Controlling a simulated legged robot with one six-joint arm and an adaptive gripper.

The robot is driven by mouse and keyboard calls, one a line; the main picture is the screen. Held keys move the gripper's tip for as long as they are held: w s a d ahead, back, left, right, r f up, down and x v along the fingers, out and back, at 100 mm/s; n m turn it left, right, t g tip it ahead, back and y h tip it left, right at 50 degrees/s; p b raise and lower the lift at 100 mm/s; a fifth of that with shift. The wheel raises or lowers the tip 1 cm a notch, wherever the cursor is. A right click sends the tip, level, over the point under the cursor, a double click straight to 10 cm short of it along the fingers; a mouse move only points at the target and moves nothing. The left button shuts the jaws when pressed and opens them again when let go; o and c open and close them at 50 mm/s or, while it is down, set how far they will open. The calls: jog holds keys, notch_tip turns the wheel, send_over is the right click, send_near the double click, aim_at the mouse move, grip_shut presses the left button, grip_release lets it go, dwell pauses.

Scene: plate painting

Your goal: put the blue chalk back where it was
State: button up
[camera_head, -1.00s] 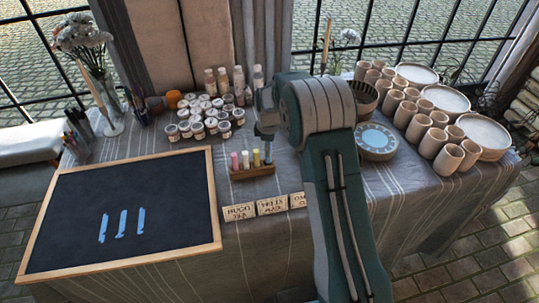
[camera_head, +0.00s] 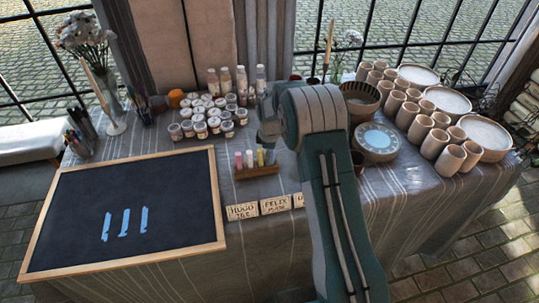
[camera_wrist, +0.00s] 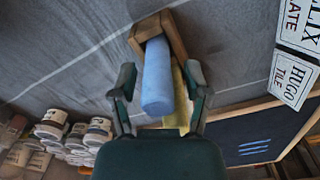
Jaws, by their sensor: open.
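The blue chalk (camera_wrist: 157,80) stands in the end slot of the small wooden chalk holder (camera_wrist: 177,36) in the wrist view. My gripper (camera_wrist: 160,90) is open, with one finger on either side of the blue chalk and gaps between them. A yellow chalk (camera_wrist: 181,92) shows just behind it. In the head view the holder (camera_head: 257,173) stands on the table with pink, white and yellow (camera_head: 260,158) chalks upright in it. My arm and gripper (camera_head: 269,148) are over its right end and largely hide the blue chalk there.
A chalkboard (camera_head: 125,208) with blue strokes lies at the left. Name cards (camera_head: 242,211) lie in front of the holder. Paint jars (camera_head: 207,115) stand behind it. A blue-centred plate (camera_head: 376,140), bowls and several cups (camera_head: 440,140) are at the right.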

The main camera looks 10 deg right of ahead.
jog(key=shift+d+r, duration=0.2)
jog(key=shift+r, duration=0.3)
notch_tip(320, 180, up, 11)
jog(key=shift+f, duration=0.1)
jog(key=s+r+m+t, duration=0.2)
jog(key=s+r+m, duration=0.4)
jog(key=s+r, duration=0.95)
jog(key=s+r+m+t, duration=0.1)
jog(key=s+m+t, duration=0.2)
jog(key=s, duration=1.8)
jog(key=m, duration=0.4)
jog(key=shift+m, duration=0.3)
jog(key=shift+s+a+r, duration=0.1)
jog(key=shift+r, duration=0.05)
